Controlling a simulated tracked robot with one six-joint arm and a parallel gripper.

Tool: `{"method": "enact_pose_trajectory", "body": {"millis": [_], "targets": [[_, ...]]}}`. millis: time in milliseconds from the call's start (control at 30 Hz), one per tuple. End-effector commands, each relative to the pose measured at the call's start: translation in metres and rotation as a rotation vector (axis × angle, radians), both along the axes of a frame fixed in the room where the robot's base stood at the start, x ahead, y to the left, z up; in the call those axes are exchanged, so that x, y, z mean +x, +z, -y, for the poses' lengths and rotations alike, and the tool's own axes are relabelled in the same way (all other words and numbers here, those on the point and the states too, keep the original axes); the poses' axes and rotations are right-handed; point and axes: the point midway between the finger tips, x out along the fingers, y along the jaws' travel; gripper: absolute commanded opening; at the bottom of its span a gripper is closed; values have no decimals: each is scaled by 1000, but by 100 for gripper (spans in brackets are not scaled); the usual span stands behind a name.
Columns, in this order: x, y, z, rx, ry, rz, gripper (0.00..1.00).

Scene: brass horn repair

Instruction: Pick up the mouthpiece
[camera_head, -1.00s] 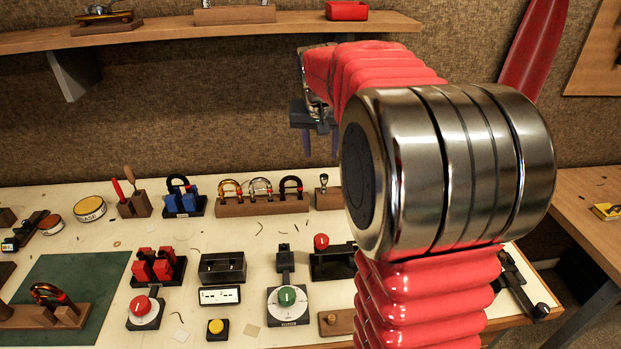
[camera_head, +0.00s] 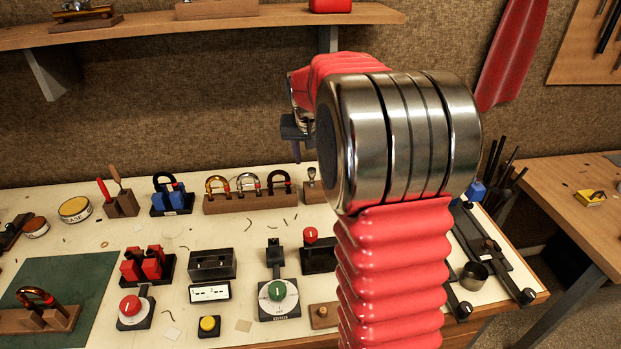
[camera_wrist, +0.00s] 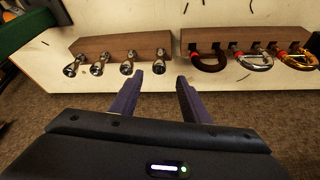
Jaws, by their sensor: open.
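Several silver mouthpieces stand in a row along a wooden block (camera_wrist: 116,45) in the wrist view. One mouthpiece (camera_wrist: 158,67) appears between my fingertips in the picture, with others to its left. My gripper (camera_wrist: 160,76) is open, with two dark purple fingers apart and nothing between them that I can see held. In the head view, one mouthpiece (camera_head: 311,177) shows at the block's left end, and my arm hides the rest. My gripper (camera_head: 297,152) hangs above and behind that area, apart from the bench top.
A rack of brass and silver U-shaped tubes (camera_head: 247,204) stands left of the mouthpiece block. Red, green and yellow controls (camera_head: 208,326) sit nearer the front. A wooden shelf (camera_head: 215,28) runs along the wall above.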

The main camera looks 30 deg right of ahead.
Motion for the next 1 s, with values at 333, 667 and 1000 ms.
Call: {"method": "enact_pose_trajectory", "body": {"millis": [333, 667, 1000], "targets": [[5, -16, 4, 0, -1, 0, 42], [7, -26, 7, 0, -1, 0, 42], [16, -63, 16, 0, -1, 0, 42]]}}
